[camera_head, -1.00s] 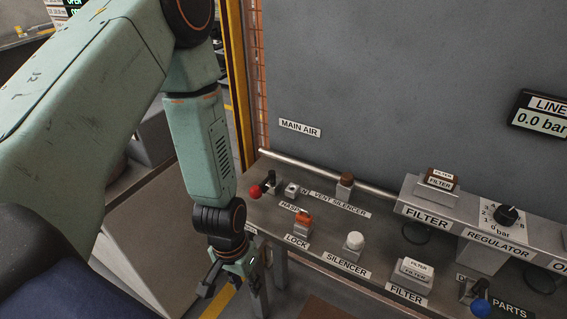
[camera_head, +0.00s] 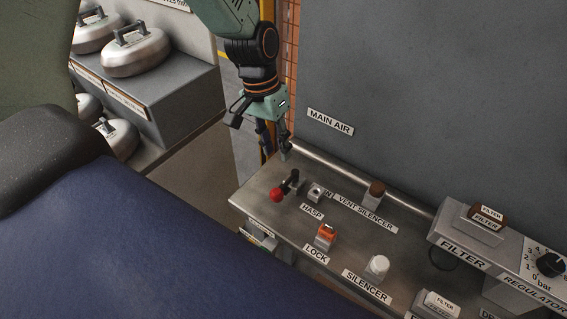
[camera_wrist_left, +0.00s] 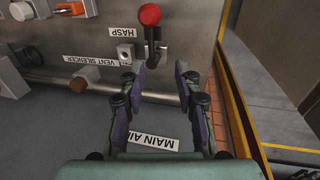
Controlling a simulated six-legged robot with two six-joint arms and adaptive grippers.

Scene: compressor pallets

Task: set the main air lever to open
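The main air lever (camera_head: 290,185) is a dark lever with a red ball knob (camera_head: 277,196) at the left end of the bench. The knob points toward the bench's front left edge. In the left wrist view the red knob (camera_wrist_left: 149,14) is at the top centre, with the dark lever below it. My left gripper (camera_head: 275,149) is just behind the lever, near the back rail, apart from it. In the wrist view its two fingers (camera_wrist_left: 162,75) are spread, with nothing between them. My right gripper is not in view.
A small hasp block (camera_head: 316,193) stands right of the lever. An orange lock (camera_head: 325,236), a brown vent silencer (camera_head: 374,194) and a white silencer (camera_head: 377,266) are farther right. A metal rail (camera_head: 340,172) runs along the back, below the grey panel (camera_head: 430,90).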

